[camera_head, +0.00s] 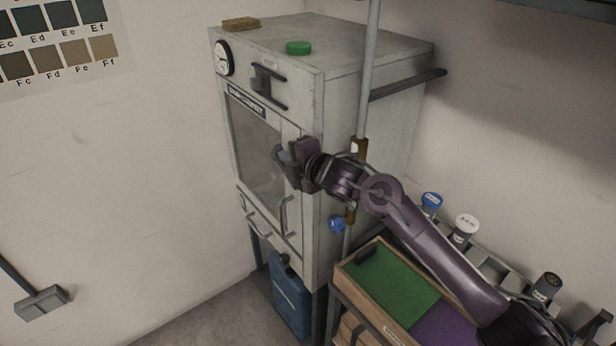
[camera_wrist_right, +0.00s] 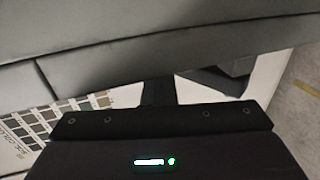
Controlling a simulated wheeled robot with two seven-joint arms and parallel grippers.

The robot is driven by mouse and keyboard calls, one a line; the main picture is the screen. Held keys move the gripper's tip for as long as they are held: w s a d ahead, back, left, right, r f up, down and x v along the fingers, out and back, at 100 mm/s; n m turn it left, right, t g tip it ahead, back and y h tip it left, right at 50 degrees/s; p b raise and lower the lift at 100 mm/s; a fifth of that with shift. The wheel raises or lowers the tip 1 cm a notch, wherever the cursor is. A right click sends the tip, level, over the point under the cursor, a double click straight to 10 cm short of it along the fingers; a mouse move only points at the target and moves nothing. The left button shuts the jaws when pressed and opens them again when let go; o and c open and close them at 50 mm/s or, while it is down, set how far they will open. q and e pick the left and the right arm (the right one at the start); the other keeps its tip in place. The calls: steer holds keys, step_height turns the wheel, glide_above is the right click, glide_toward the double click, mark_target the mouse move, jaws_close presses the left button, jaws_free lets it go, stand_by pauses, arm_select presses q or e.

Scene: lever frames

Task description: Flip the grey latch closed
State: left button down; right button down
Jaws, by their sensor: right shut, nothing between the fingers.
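A pale grey cabinet (camera_head: 378,130) with a windowed front door (camera_head: 257,155) stands against the wall in the head view. My right gripper (camera_head: 284,158) is shut and empty at the right edge of the window. A small grey piece shows at its tips; I cannot tell whether it is the grey latch or part of the gripper, nor whether they touch. The gripper hides that part of the door edge. In the right wrist view, a broad grey surface (camera_wrist_right: 150,50) fills the top, close to the dark gripper body. My left gripper is not in view.
A dark handle (camera_head: 268,86) is on the upper front and a bar handle (camera_head: 285,216) lower down. A vertical pipe (camera_head: 367,60) stands beside the cabinet. A wooden tray (camera_head: 373,312) and several capped bottles are below my right arm. A blue canister (camera_head: 291,303) stands underneath.

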steer(key=shift+w+a+r, duration=0.2)
steer(key=shift+w+a, duration=0.1)
steer(key=shift+w, duration=0.15)
steer(key=shift+w+a+r, duration=0.1)
steer(key=shift+w+r, duration=0.05)
steer(key=shift+w, duration=0.05)
steer(key=shift+w+a+f+g+h, duration=0.1)
steer(key=shift+a+f+g+h, duration=0.1)
steer(key=shift+g+h, duration=0.15)
steer(key=shift+w+a+f+g+p, duration=0.15)
steer(key=shift+a+f+g+p, duration=0.1)
steer(key=shift+f+p, duration=0.15)
steer(key=shift+w+a+f, duration=0.1)
steer(key=shift+w+f, duration=0.15)
steer(key=shift+f, duration=0.05)
steer(key=shift+w+p, duration=0.1)
steer(key=shift+p, duration=0.2)
steer(key=shift+f+g+h, duration=0.35)
steer(key=shift+g+h, duration=0.05)
steer(key=shift+h, duration=0.05)
arm_select(q)
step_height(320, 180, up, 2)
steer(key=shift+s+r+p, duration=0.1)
steer(key=shift+p, duration=0.2)
arm_select(e)
steer(key=shift+f, duration=0.15)
steer(key=shift+f, duration=0.15)
